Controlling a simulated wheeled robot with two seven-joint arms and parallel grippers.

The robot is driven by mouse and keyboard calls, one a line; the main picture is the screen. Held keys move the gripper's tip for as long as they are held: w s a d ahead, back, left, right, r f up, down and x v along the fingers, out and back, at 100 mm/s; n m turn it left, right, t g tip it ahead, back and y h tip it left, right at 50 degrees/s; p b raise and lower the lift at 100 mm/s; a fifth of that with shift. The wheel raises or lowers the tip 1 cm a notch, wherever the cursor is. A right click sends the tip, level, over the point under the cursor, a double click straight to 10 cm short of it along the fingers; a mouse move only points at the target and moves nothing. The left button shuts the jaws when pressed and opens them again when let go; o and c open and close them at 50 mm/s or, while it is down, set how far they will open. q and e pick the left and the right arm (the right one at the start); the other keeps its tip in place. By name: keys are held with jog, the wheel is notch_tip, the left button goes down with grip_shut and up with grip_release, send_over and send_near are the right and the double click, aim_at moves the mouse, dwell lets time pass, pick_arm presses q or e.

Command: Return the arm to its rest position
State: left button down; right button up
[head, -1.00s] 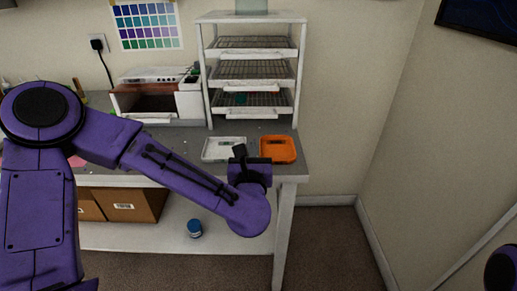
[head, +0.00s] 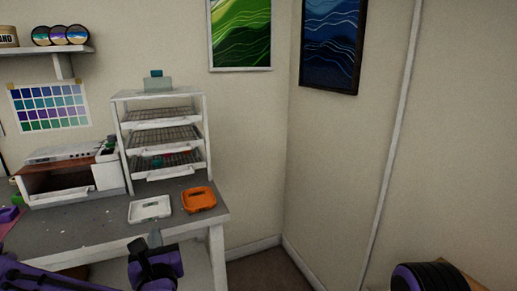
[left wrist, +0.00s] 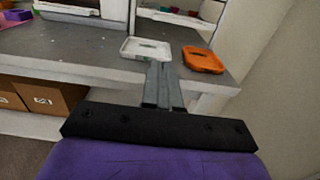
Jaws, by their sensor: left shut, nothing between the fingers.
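My left gripper (head: 155,239) is low in the head view, in front of the workbench's front edge. Its arm comes in from the lower left. In the left wrist view its two grey fingers (left wrist: 162,72) are together with nothing between them, pointing toward the bench. It is apart from the white tray (head: 150,208) and the orange tray (head: 199,199) on the bench top. My right gripper is not in view.
The grey workbench (head: 90,222) carries a rack (head: 162,138) of wire shelves and a white and brown open-fronted box (head: 68,178). Cardboard boxes (left wrist: 45,95) sit on the lower shelf.

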pick_arm(q)
jog(key=s+d+f+m+g+h, duration=0.1)
jog(key=s+f+m+g+h, duration=0.25)
jog(key=f+m, duration=0.9)
jog(key=s+d+f+m+g+h, duration=0.15)
jog(key=s+f+m, duration=0.35)
jog(key=f+m, duration=0.7)
jog(key=s+a+f+m+g, duration=0.4)
jog(key=s+f, duration=0.4)
jog(key=s, duration=0.3)
jog(key=s+a+f+m+g+y, duration=0.1)
jog(key=s+a+f+m+g, duration=0.3)
jog(key=s+f, duration=0.3)
jog(key=s+a+m, duration=0.1)
jog(key=s, duration=0.4)
jog(key=shift+s+a+f, duration=0.25)
jog(key=shift+a+f, duration=0.1)
jog(key=shift+f, duration=0.05)
jog(key=shift+m, duration=0.25)
